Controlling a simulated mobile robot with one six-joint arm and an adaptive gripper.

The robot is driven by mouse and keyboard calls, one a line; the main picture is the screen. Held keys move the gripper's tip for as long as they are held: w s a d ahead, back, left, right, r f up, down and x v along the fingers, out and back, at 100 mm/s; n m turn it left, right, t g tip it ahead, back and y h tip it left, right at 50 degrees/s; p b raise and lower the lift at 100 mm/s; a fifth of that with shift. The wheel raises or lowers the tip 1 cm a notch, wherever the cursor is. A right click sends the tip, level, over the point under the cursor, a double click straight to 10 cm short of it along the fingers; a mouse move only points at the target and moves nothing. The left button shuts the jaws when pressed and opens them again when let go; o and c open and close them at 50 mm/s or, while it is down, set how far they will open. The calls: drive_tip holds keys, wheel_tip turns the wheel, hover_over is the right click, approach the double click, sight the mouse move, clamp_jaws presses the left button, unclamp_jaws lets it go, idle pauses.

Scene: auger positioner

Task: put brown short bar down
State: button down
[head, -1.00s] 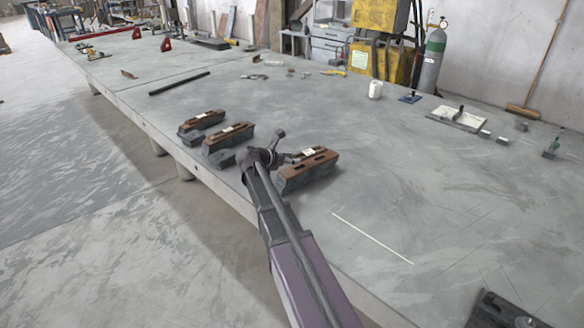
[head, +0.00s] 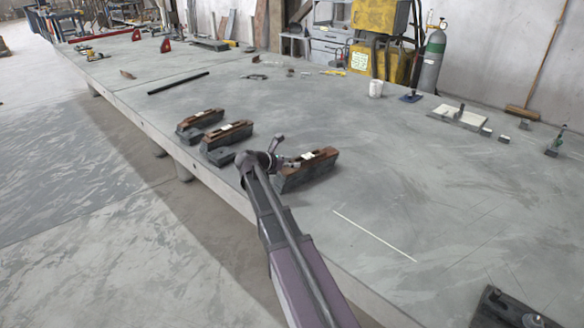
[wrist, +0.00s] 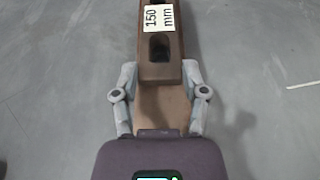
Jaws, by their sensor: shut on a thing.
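The brown bar (head: 322,156) is slotted and bears a white label reading 150 mm, which shows in the wrist view (wrist: 158,17). In the head view it is at or just above a dark grey block (head: 305,178); I cannot tell if it bears on it. My gripper (head: 286,162) is at the bar's near left end. In the wrist view its two fingers (wrist: 160,95) are shut on the bar, one on each side. The bar's near end is partly hidden behind my gripper's palm.
Two similar brown bars on dark blocks (head: 228,136) (head: 200,119) stand to the left, near the table edge. A black rod (head: 178,83) lies farther back.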

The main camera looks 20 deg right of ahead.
drive_tip(key=shift+f, duration=0.1)
drive_tip(key=shift+c, duration=0.6)
unclamp_jaws()
drive_tip(key=shift+a, duration=0.15)
drive_tip(key=p+v, duration=0.4)
drive_tip(key=v, duration=0.8)
drive_tip(key=shift+p, duration=0.3)
drive_tip(key=shift+s, duration=0.1)
drive_tip(key=s+a+f+m+g+y, duration=0.1)
drive_tip(key=s+a+f+m+y, duration=0.2)
drive_tip(key=s+m, duration=0.3)
drive_tip(key=s+a+f+m+g+y, duration=0.1)
drive_tip(key=s+a+f+m+y, duration=0.3)
drive_tip(key=s, duration=0.5)
drive_tip(key=s+a+f+m+y, duration=0.4)
drive_tip(key=s+m+y, duration=0.2)
drive_tip(key=s+m, duration=0.2)
drive_tip(key=shift+s+a+f+m+g, duration=0.25)
drive_tip(key=shift+m+g, duration=0.15)
drive_tip(key=shift+m, duration=0.8)
